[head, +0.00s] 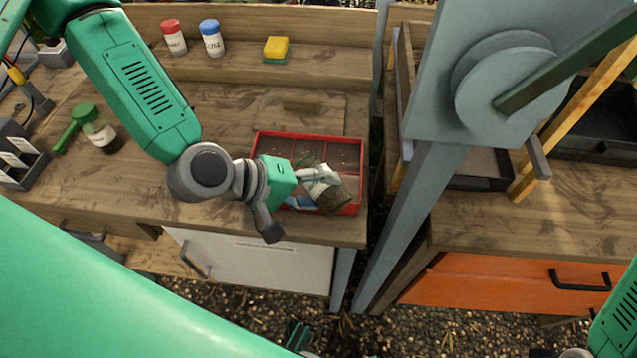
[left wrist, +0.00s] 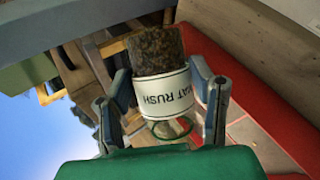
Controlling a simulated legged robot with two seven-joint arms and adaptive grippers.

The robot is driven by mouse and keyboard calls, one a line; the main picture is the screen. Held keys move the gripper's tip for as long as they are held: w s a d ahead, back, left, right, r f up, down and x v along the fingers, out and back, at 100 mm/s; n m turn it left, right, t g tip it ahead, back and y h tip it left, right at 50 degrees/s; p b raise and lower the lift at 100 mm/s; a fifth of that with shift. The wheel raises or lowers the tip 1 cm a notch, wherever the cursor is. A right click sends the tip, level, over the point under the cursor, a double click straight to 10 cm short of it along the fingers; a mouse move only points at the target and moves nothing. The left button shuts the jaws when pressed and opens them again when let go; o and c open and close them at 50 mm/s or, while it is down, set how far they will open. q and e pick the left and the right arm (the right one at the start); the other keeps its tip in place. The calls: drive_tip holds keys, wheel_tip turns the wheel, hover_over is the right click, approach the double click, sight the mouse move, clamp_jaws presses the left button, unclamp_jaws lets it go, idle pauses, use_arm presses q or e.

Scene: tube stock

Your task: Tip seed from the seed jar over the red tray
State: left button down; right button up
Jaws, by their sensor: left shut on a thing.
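My left gripper (head: 318,176) is shut on the seed jar (head: 333,200), a clear jar with a white label and dark seed inside. The jar is tilted over the right part of the red tray (head: 300,138), its dark end toward the lower right. In the left wrist view the jar (left wrist: 158,50) sits between both fingers (left wrist: 167,100); its label reads "MAT RUSH" and dark seed fills the far end. The clear end is near my palm. I cannot tell whether seed is falling. The gripper hides part of the tray.
A red-capped jar (head: 174,38), a blue-capped jar (head: 212,39) and a yellow-green sponge (head: 276,49) stand on the back shelf. A grey post (head: 412,220) rises right of the tray.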

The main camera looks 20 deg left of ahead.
use_arm(q)
drive_tip(key=shift+y, duration=0.3)
drive_tip(key=shift+d, duration=0.15)
drive_tip(key=w+d, duration=0.2)
drive_tip(key=d, duration=0.4)
drive_tip(key=shift+d, duration=0.2)
idle(0.5)
drive_tip(key=shift+a+n+h+b, duration=0.1)
drive_tip(key=shift+n+h+b, duration=0.2)
drive_tip(key=shift+h+b, duration=0.55)
drive_tip(key=shift+s, duration=0.1)
